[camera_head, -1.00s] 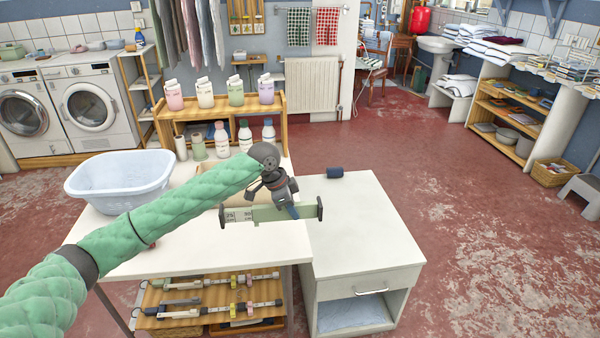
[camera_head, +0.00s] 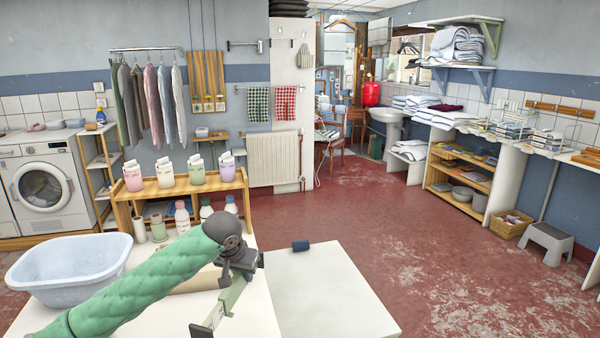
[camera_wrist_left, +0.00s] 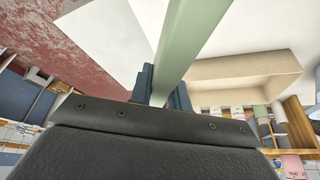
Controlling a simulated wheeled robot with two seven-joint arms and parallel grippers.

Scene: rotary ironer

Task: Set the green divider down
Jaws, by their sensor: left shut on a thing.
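The green divider (camera_head: 228,298) is a long, pale green bar with dark end pieces and a white label at its near end. My left gripper (camera_head: 236,278) is shut on it and holds it above the white table (camera_head: 262,318). The bar points from near left to far right in the head view. In the left wrist view the green divider (camera_wrist_left: 190,40) runs up between the blue fingers of my left gripper (camera_wrist_left: 165,84). I cannot tell how high it is above the table. My right gripper is out of view.
A pale blue basin (camera_head: 70,268) stands at the table's left. A tan open box (camera_wrist_left: 240,80) lies on the table beside the divider.

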